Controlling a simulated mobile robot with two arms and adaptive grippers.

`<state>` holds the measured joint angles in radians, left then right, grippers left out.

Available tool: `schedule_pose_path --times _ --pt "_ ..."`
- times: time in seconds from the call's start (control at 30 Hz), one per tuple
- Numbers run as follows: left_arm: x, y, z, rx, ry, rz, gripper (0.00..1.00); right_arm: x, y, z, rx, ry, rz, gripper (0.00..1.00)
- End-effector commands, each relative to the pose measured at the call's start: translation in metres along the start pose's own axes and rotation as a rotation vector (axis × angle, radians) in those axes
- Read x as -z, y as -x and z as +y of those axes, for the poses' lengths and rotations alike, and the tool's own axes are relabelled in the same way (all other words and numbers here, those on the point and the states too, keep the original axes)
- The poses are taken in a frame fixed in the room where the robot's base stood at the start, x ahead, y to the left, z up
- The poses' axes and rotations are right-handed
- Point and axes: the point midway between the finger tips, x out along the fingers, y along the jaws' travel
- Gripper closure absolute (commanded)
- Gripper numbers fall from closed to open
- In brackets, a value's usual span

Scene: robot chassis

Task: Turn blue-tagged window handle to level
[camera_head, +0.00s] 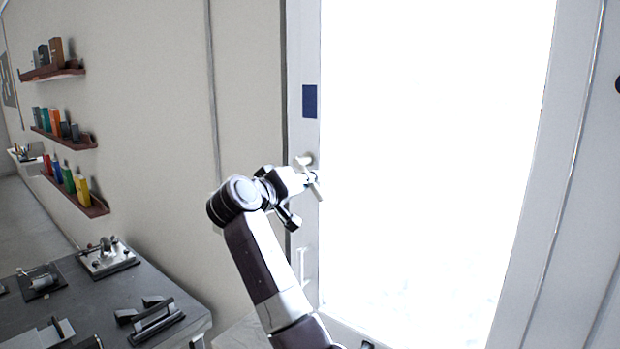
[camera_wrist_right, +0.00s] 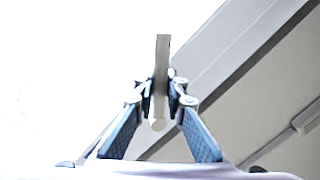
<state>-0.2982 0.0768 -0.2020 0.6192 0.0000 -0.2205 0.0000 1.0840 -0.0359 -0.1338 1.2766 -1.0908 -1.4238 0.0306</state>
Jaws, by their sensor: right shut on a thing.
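The blue tag (camera_head: 310,101) is on the left part of the white window frame. Below it is the pale window handle (camera_head: 303,160), partly hidden by my right gripper (camera_head: 311,180). In the right wrist view the handle's bar (camera_wrist_right: 162,60) stands between the two fingers of the right gripper (camera_wrist_right: 160,88), which are shut on it. In the head view the handle's visible part looks tilted, but its exact angle is hard to tell. My left gripper is not in view.
A second pale handle (camera_head: 302,265) is lower on the frame, without a visible blue tag. The bright window pane (camera_head: 430,150) fills the right. A dark workbench (camera_head: 100,300) with metal fixtures is at lower left. Wall shelves (camera_head: 85,205) hold coloured items.

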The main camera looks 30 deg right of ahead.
Motion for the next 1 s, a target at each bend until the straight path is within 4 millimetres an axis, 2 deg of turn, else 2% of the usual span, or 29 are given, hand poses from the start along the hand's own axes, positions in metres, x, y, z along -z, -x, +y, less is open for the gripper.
schedule_pose_path --times 0.1,0.3,0.7,1.0 --pt "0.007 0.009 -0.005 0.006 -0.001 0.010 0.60 0.004 0.002 0.006 0.001 0.108 -0.022 1.00" --pt "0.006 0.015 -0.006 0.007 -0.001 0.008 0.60 0.008 0.003 0.013 0.000 0.295 -0.058 1.00" --pt "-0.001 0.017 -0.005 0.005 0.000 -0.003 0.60 0.016 0.005 0.027 -0.001 0.634 -0.124 1.00" --pt "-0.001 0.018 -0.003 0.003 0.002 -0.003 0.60 0.021 0.007 0.032 -0.001 0.791 -0.154 1.00"
